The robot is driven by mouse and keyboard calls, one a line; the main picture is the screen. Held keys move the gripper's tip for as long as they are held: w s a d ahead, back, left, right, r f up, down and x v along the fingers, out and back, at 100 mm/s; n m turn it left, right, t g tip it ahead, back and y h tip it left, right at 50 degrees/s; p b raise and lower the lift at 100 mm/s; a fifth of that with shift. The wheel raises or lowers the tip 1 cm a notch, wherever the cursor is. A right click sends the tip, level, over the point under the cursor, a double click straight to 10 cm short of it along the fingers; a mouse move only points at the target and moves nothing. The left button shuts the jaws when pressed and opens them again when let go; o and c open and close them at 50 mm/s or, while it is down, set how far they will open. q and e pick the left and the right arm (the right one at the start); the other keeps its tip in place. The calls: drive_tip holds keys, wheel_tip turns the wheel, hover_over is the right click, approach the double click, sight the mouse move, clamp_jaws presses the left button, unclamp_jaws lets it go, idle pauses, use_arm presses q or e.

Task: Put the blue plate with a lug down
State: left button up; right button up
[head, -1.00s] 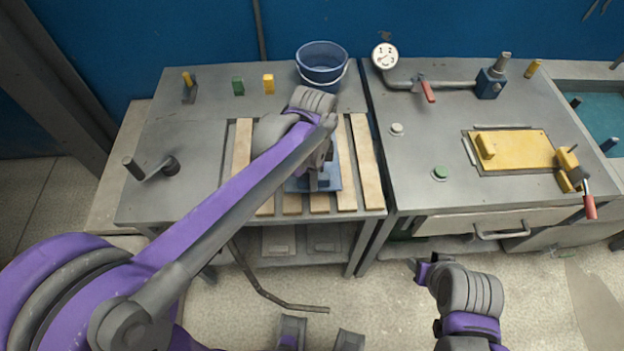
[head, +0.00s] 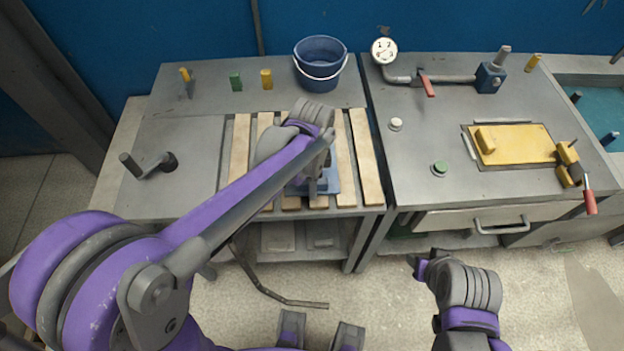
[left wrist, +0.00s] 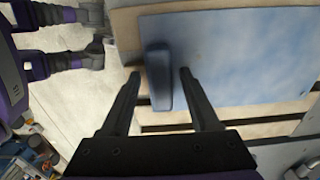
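The blue plate (head: 333,183) lies on the wooden slats of the left bench, partly hidden by my left arm in the head view. In the left wrist view the plate (left wrist: 240,60) looks flat, and its raised blue lug (left wrist: 158,78) stands near its left edge. My left gripper (left wrist: 159,72) is open, with one finger on each side of the lug and a visible gap on both sides. In the head view my left gripper (head: 318,183) is over the plate. My right gripper (head: 416,266) hangs in front of the benches, away from the plate; its fingers are not clear.
A blue bucket (head: 320,66) stands behind the slats (head: 366,160). The right bench holds a yellow plate (head: 520,145), a gauge (head: 384,50) and a red-handled lever (head: 428,86).

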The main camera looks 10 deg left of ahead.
use_arm(q)
drive_tip(key=shift+r, duration=0.2)
wheel_tip(320, 180, up, 12)
drive_tip(key=p, duration=0.1)
drive_tip(key=s+a+f+n+t, duration=0.2)
drive_tip(key=s+a+f+n, duration=0.2)
drive_tip(key=s+n, duration=0.3)
drive_tip(key=s+a+f+n+t, duration=0.3)
drive_tip(key=s+a+f+n, duration=0.1)
drive_tip(key=s+n, duration=0.3)
drive_tip(key=shift+s+f+n, duration=0.35)
drive_tip(key=shift+f+n, duration=0.05)
drive_tip(key=shift+f, duration=0.1)
drive_tip(key=shift+c, duration=1)
